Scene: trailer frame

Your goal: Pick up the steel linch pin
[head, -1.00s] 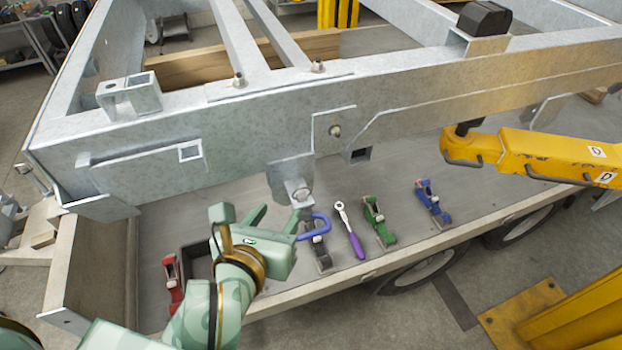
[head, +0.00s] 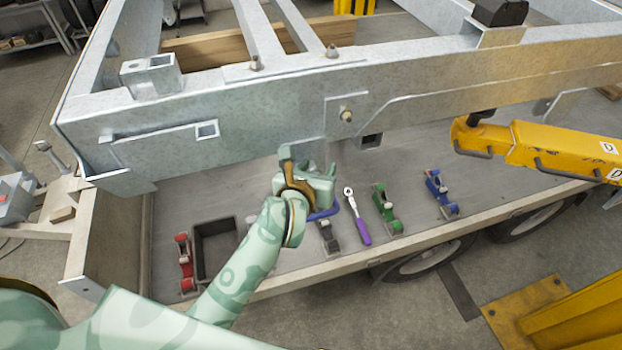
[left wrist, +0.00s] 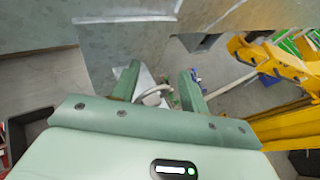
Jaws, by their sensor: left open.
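The steel linch pin (left wrist: 154,95) shows in the left wrist view as a small pale ring shape at a light metal tab (left wrist: 143,82). It lies between the two fingers of my left gripper (left wrist: 160,72), which are apart on either side of it. I cannot tell whether either finger touches it. In the head view my left gripper (head: 309,165) is at the lower edge of the galvanized frame (head: 230,105), and its hand and fingers hide the pin and most of the tab. My right gripper is not in view.
Below, the grey deck (head: 165,215) carries a purple-handled ratchet (head: 357,218), green (head: 385,208), blue (head: 440,193) and red (head: 185,262) ratchet straps and a dark tray (head: 198,258). A yellow arm (head: 540,145) reaches in at right. The frame beam is close above my gripper.

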